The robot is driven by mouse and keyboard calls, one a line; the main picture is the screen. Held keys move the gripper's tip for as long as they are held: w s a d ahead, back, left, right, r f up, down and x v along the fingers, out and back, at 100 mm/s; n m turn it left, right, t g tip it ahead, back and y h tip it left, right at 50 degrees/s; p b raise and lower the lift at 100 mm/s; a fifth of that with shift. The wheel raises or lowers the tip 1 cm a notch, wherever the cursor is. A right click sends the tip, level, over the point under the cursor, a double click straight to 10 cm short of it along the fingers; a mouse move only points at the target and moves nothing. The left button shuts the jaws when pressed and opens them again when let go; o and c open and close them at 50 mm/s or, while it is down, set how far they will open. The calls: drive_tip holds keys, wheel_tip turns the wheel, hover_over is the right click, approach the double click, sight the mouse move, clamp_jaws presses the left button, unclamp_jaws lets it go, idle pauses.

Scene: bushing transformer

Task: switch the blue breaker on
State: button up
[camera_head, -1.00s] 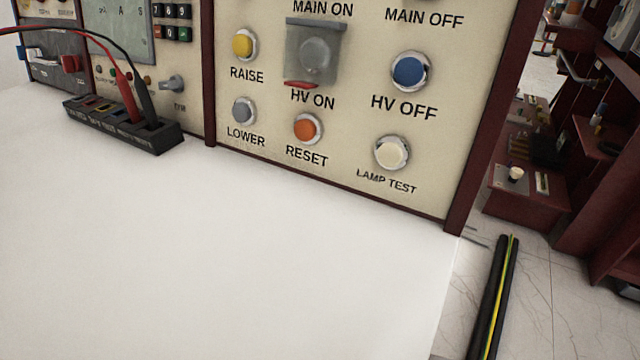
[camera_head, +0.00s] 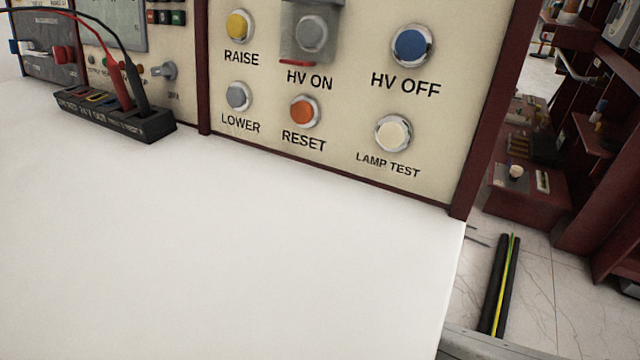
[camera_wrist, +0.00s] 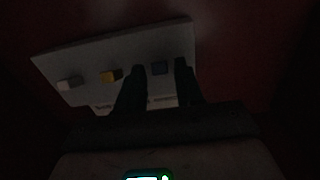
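In the wrist view, a dim pale panel (camera_wrist: 85,62) carries a row of small blocks that look like breakers. One is white (camera_wrist: 69,83), one is yellow (camera_wrist: 111,76), and a dark bluish one, likely the blue breaker (camera_wrist: 160,70), shows between my fingers. My gripper (camera_wrist: 160,64) is open, with its two dark fingers apart on either side of the bluish block. It is too dark to tell whether they touch it or which way it is switched. My gripper and the breakers do not show in the head view.
A black socket strip (camera_head: 115,117) with red and black leads stands at the left. Black cables (camera_head: 503,285) lie on the floor at the right, near red shelving (camera_head: 530,192).

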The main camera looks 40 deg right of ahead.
clamp_jaws()
drive_tip(key=shift+r, duration=0.15)
drive_tip(key=shift+d+r+g+y+p, duration=0.15)
drive_tip(key=shift+r+g+y, duration=0.25)
drive_tip(key=shift+y, duration=0.6)
drive_tip(key=shift+a+r+g+y+p, duration=0.1)
drive_tip(key=shift+r+g+y+p, duration=0.3)
drive_tip(key=shift+y, duration=0.6)
drive_tip(key=shift+r, duration=0.1)
drive_tip(key=shift+o, duration=1)
unclamp_jaws()
